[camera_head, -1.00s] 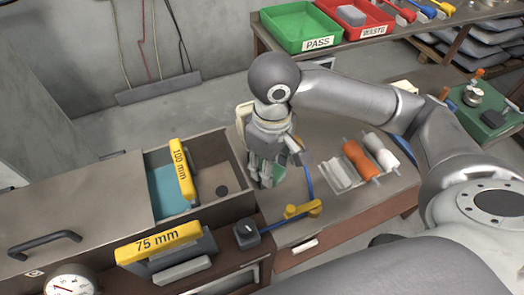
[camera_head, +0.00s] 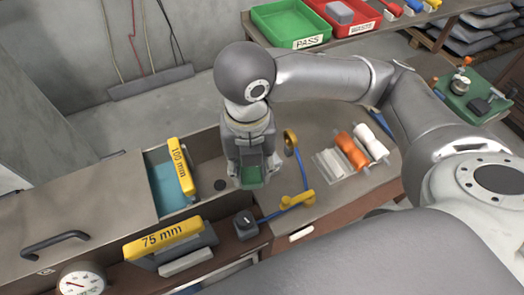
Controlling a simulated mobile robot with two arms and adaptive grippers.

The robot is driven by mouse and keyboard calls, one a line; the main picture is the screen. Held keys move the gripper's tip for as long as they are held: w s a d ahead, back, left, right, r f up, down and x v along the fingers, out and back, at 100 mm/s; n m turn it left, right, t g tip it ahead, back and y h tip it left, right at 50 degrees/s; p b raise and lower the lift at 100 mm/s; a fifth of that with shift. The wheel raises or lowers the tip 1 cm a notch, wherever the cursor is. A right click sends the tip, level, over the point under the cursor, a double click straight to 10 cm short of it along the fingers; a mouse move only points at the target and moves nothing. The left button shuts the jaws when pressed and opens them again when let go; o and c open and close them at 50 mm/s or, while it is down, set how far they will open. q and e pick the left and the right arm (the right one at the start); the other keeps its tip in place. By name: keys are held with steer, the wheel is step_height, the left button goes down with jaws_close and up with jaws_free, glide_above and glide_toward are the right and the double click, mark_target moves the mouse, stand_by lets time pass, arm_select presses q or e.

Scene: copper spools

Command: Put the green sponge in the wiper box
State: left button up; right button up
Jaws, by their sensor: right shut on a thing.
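A green sponge (camera_head: 251,177) is in my right gripper (camera_head: 251,168), which is shut on it and points down. My gripper is at the right end of an open-topped box (camera_head: 203,150) set in the bench, apparently the wiper box, and hides that end wall. I cannot tell how high the sponge is above the box floor. Inside the box, a blue pad (camera_head: 168,192) lies at the left and a dark round spot (camera_head: 220,185) shows on the floor. My left gripper is out of view.
A yellow "100 mm" block (camera_head: 181,167) stands at the box. Orange and white rollers (camera_head: 352,151) lie right. PASS (camera_head: 290,24) and WASTE bins stand behind.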

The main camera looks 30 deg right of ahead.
steer(key=n, duration=0.3)
steer(key=shift+s+a+r, duration=0.15)
steer(key=shift+s+r, duration=0.05)
steer(key=shift+r, duration=0.1)
steer(key=shift+w+f+n, duration=0.15)
steer(key=shift+w+n, duration=0.15)
steer(key=w+d+f+p, duration=0.1)
steer(key=w+d+f, duration=0.1)
steer(key=w, duration=0.1)
steer(key=w+d+f+p, duration=0.1)
steer(key=w+d+f, duration=0.4)
steer(key=w+f, duration=0.1)
steer(key=shift+w+d+f+p, duration=0.1)
steer(key=shift+w+d+p, duration=0.15)
steer(key=shift+d+p, duration=0.15)
steer(key=shift+w+d+f, duration=0.25)
steer(key=shift+f, duration=0.25)
step_height(320, 180, down, 3)
steer(key=shift+w+d+f+p, duration=0.1)
steer(key=shift+w+d+p, duration=0.05)
steer(key=shift+p, duration=0.75)
steer(key=shift+f, duration=0.15)
